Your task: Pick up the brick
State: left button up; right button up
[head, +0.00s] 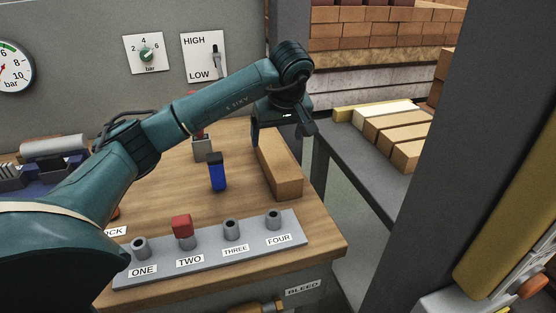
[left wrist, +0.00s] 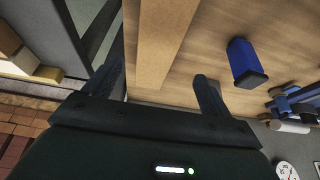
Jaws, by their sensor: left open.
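A long tan brick (head: 283,180) lies flat on the wooden table near its right edge. My left gripper (head: 283,132) is open over the brick's far end, one finger to each side of it in the picture. In the left wrist view the brick (left wrist: 163,45) runs down from the top edge into the space between the two spread fingers (left wrist: 158,85). The fingers are not closed on it, and I cannot tell how far above the table they are. My right gripper is not in view.
A blue piece with a dark top (head: 217,174) stands left of the brick. A grey pegboard (head: 205,257) labelled ONE to FOUR lies in front, with a red cap (head: 182,226) at TWO. A grey bench (head: 350,143) with several bricks is at right, beside a dark post (head: 430,190).

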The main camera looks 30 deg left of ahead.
aim_at(275, 152)
pick_arm(q)
jog(key=x, duration=0.9)
jog(key=shift+w+f, duration=0.1)
jog(key=shift+w, duration=0.3)
jog(key=c, duration=1.5)
